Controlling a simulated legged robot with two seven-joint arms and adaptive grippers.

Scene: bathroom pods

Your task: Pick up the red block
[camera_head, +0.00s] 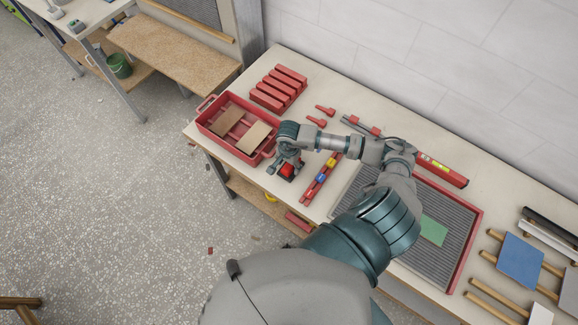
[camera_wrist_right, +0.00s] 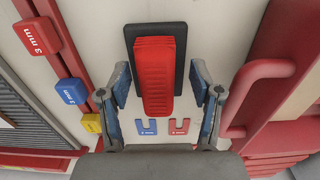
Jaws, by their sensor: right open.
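The red block (camera_head: 287,170) is at the left part of the workbench, partly hidden under my right gripper (camera_head: 285,163). In the right wrist view the red block (camera_wrist_right: 155,90) is ridged, with a dark flat piece (camera_wrist_right: 172,36) beneath it. My right gripper (camera_wrist_right: 158,78) is open, with one finger on each side of the block. Gaps show between both fingers and the block, so neither appears to touch it. The height of the fingertips above the bench is hard to tell. My left gripper is in neither view.
A red tray (camera_head: 204,118) holding two boards stands left of the gripper; its handle (camera_wrist_right: 238,100) is close in the wrist view. A red rail (camera_head: 310,194) with coloured tags lies on the other side. Blue (camera_wrist_right: 148,127) and red (camera_wrist_right: 179,127) U-shaped pieces lie near the fingers.

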